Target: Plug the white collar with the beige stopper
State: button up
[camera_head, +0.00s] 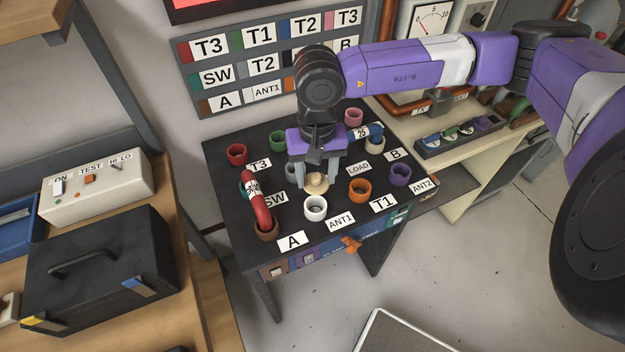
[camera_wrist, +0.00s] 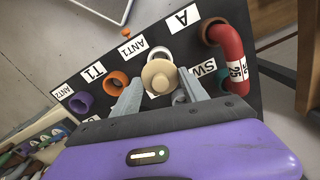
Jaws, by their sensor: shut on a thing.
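The beige stopper (camera_head: 316,183) is held between the fingers of my gripper (camera_head: 316,178), above the black table panel. The wrist view shows the stopper (camera_wrist: 159,77) from above, between the two grey fingertips (camera_wrist: 158,92). The white collar (camera_head: 315,208) stands on the panel by the ANT1 label, just nearer the front than the stopper. In the wrist view the white collar (camera_wrist: 160,56) shows behind the stopper, partly hidden by it. The stopper is apart from the collar in the head view. The collar's mouth looks open there.
A red curved pipe (camera_head: 258,205) links the brown collar (camera_head: 268,229) and the SW side, left of the white collar. An orange collar (camera_head: 359,190) and purple collar (camera_head: 400,175) stand to the right. A blue pipe piece (camera_head: 369,132) lies behind my gripper.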

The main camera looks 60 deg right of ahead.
aim_at(316, 191)
jog(key=shift+f+b, duration=0.15)
jog(key=shift+b, duration=0.65)
notch_tip(316, 191, down, 6)
jog(key=b, duration=0.6)
jog(key=shift+r, duration=0.2)
jog(key=shift+b, duration=1.6)
dwell(1.1)
jog(key=shift+f+b, duration=1.35)
jog(key=shift+b, duration=0.15)
jog(key=o, duration=1.4)
jog(key=shift+r, duration=0.1)
jog(key=shift+o, duration=0.2)
jog(key=shift+r, duration=3.9)
